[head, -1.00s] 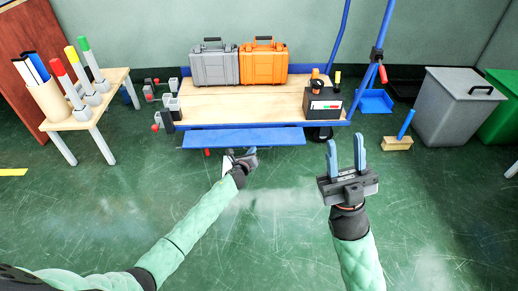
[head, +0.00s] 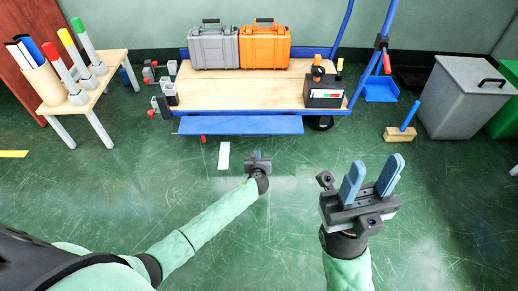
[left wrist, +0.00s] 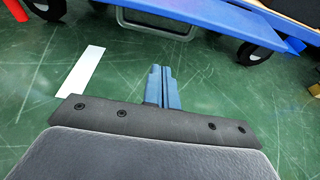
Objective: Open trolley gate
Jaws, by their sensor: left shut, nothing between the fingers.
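The trolley (head: 200,92) has a wooden deck and a blue frame. Its gate, a blue panel (head: 240,125), hangs out along the front edge of the deck, flap-like. The blue panel also shows at the top of the left wrist view (left wrist: 225,18). My left gripper (head: 257,155) is in front of and below the panel, apart from it. In the left wrist view its blue fingers (left wrist: 162,85) are together with nothing between them. My right gripper (head: 371,174) is at the right, fingers up and spread, empty, well clear of the trolley.
A grey case (head: 213,48) and an orange case (head: 265,47) stand at the back of the deck. A white strip (head: 224,156) lies on the floor near my left gripper. A side table (head: 85,98) is at left, a grey bin (head: 458,100) at right. The front floor is clear.

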